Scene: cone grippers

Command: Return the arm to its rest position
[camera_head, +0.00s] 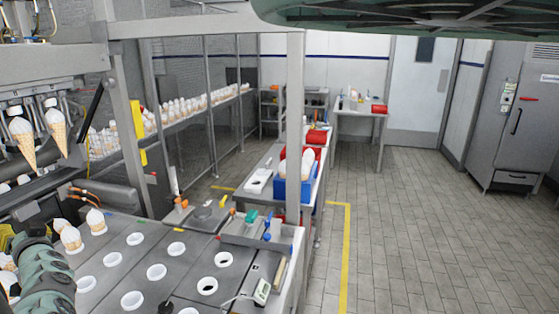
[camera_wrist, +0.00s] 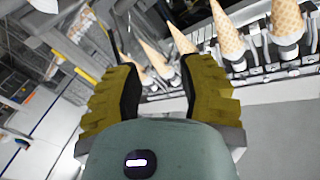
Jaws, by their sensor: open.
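My gripper (camera_wrist: 158,82) shows in the wrist view with two ridged yellow fingers spread apart. It is open, and no cone is held between the fingers. Beyond the fingertips, several ice cream cones (camera_wrist: 228,38) hang in a row from the machine's holders. The wrist view is tilted.
Cones (camera_head: 57,128) hang from the machine at the left. A grey table (camera_head: 130,250) has rows of white ring holders, with cones at its left. A blue crate (camera_head: 293,190) stands behind it. Tiled floor (camera_head: 430,240) is clear at the right.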

